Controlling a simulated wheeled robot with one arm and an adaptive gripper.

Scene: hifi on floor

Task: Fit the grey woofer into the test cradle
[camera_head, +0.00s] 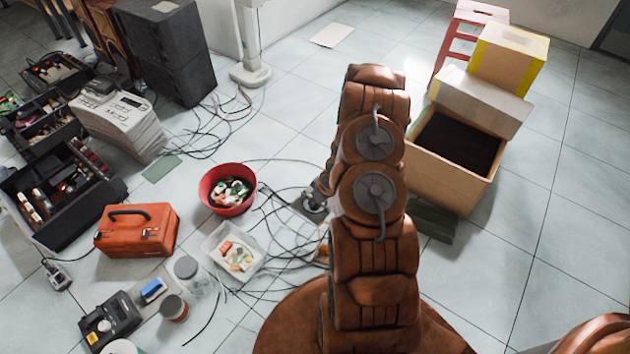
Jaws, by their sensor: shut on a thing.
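My arm rises through the middle of the head view and hides what is behind it. I cannot make out my gripper's fingers. A small grey, partly round thing (314,203) shows just left of the arm, low among black cables. It may be the grey woofer, but it is too small and too covered to be sure. I cannot tell whether it is held or rests on something. No test cradle can be clearly picked out.
A red bowl (227,191) and a clear tub (235,252) stand left of the arm, near loose cables (282,225). An orange toolbox (137,231) and jars are farther left. A wooden planter (440,172) with dark soil stands right.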

